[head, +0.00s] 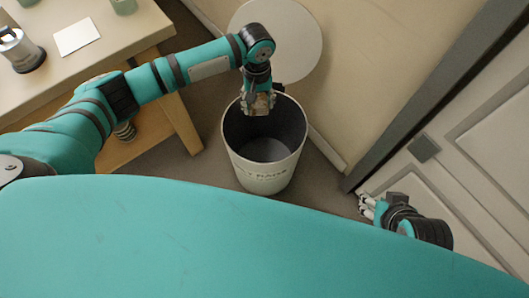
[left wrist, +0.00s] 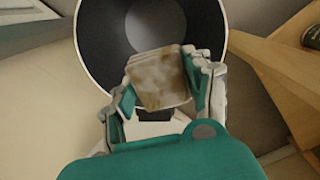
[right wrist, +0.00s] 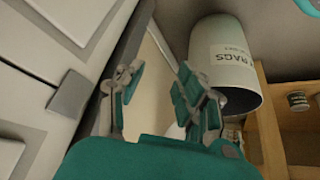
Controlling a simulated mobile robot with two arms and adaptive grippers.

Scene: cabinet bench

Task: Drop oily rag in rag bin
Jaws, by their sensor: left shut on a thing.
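The oily rag (left wrist: 158,78) is a brown-stained, folded beige cloth. My left gripper (head: 259,101) is shut on it and holds it over the open mouth of the rag bin, near the far rim. The rag bin (head: 262,177) is a tall off-white round bin with a dark inside, its lid raised behind it. Its dark inside also shows beyond the rag in the left wrist view (left wrist: 95,50). In the right wrist view the bin (right wrist: 225,62) carries a label reading RAGS. My right gripper (right wrist: 150,92) is open and empty, off to the bin's right.
A wooden bench (head: 110,42) at the left carries a white card (head: 76,36) and a dark-based container (head: 22,52). A can (head: 125,132) sits on its lower shelf. A pale panelled door (head: 465,150) with a dark frame is at the right. The bin stands close to the wall.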

